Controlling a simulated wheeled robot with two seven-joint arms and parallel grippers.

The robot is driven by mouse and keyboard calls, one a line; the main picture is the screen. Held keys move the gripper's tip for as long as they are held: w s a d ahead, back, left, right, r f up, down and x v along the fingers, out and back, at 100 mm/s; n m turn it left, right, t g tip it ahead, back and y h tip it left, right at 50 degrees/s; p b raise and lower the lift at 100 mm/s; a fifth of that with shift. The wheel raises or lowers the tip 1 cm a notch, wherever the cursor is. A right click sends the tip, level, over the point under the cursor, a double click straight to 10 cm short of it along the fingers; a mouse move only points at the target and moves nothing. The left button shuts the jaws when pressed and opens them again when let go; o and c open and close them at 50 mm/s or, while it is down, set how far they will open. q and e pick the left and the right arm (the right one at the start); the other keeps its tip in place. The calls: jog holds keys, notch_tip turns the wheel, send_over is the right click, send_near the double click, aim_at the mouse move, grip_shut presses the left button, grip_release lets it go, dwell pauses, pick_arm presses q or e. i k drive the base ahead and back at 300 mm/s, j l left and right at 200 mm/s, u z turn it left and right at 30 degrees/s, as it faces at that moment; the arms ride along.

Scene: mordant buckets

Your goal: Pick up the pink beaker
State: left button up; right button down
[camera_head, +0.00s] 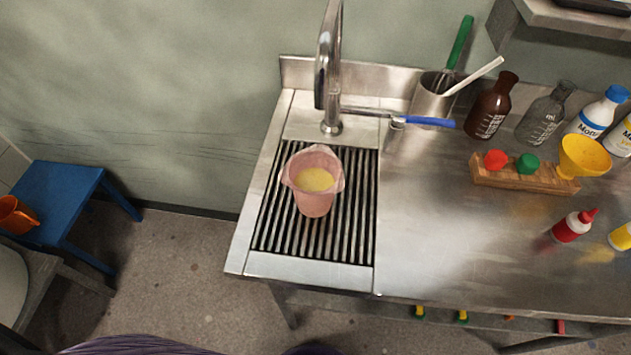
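The pink beaker (314,203) stands upright on the slotted drain grate (347,240), at the left end of the steel counter. It is translucent, with a wide rim, and yellow shows inside it. Neither of my grippers shows in the head view. Nothing is in contact with the beaker except the grate under it.
A tall steel faucet (329,70) rises just behind the beaker. A blue-handled tap lever (428,122) sticks out right. A steel pot (431,98) with utensils, bottles and a wooden rack (515,180) stand farther right. The counter (425,235) right of the grate is clear.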

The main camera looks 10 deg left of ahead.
aim_at(314, 174)
jog(key=k+j+z, duration=0.1)
jog(key=j+z, duration=0.25)
jog(key=j, duration=0.2)
jog(key=j+z, duration=0.2)
jog(key=j, duration=0.2)
jog(key=k+j+z, duration=0.1)
jog(key=j+z, duration=0.15)
jog(key=j, duration=0.2)
jog(key=k+j+z, duration=0.1)
jog(key=j+z, duration=0.15)
jog(key=j, duration=0.15)
jog(key=i+j+z, duration=0.15)
jog(key=j, duration=0.2)
